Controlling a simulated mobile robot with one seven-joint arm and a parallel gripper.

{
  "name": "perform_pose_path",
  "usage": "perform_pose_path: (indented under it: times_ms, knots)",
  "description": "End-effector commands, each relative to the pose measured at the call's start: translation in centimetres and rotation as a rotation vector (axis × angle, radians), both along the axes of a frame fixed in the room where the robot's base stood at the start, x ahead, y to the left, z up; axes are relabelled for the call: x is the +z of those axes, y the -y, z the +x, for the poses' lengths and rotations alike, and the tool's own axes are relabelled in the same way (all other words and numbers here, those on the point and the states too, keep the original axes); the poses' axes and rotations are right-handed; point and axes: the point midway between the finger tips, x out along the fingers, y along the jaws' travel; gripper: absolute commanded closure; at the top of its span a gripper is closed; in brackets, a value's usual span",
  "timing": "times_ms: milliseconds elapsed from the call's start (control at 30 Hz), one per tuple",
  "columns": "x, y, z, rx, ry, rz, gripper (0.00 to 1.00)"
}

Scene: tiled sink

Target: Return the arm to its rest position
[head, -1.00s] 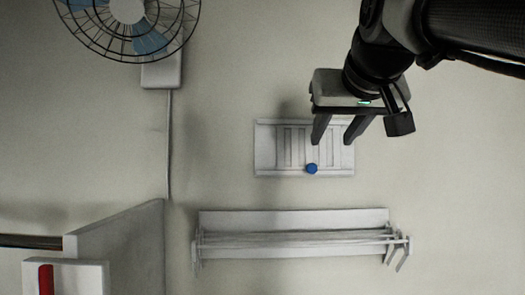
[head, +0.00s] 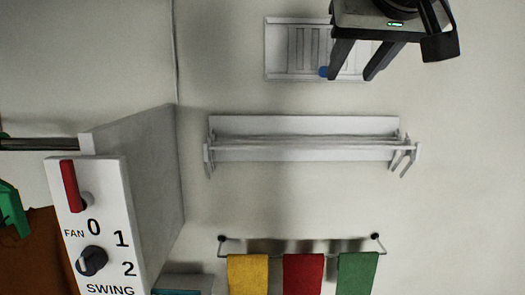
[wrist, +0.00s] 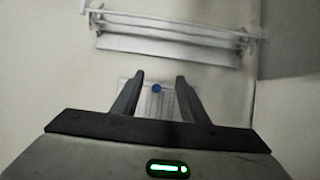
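My gripper (head: 352,78) hangs at the top right of the head view, with its two dark fingers pointing down and spread apart. Nothing is between them. Behind it on the wall is a white slatted panel (head: 283,48) with a blue knob (head: 323,72); one finger overlaps the panel in this view. In the wrist view the open fingers (wrist: 158,80) frame the panel and its blue knob (wrist: 157,88). I cannot tell how far the fingers are from the wall. Most of my arm is out of the head view.
A white folding rack (head: 305,125) is on the wall below the panel. A rail below it carries yellow (head: 248,275), red (head: 303,275) and green (head: 357,275) cloths. A white control box with a red lever and black dial (head: 100,215) stands at the left. The wall at right is bare.

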Motion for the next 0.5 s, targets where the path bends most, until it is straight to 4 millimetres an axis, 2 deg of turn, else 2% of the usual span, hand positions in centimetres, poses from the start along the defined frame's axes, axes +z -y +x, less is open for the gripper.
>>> perform_pose_path:
  times_ms: [33, 100, 300, 400, 500]
  knots:
    - [-3.4, -0.1, -0.8, 0.001, -0.056, 0.002, 0.60]
    - [-8.0, -0.3, -2.1, 0.001, -0.131, 0.004, 0.60]
    - [-20.9, -0.6, -7.0, 0.001, -0.333, 0.005, 0.60]
    - [-26.6, -0.8, -9.8, 0.003, -0.422, 0.002, 0.60]
    - [-31.0, -0.9, -12.3, 0.004, -0.490, 0.000, 0.60]
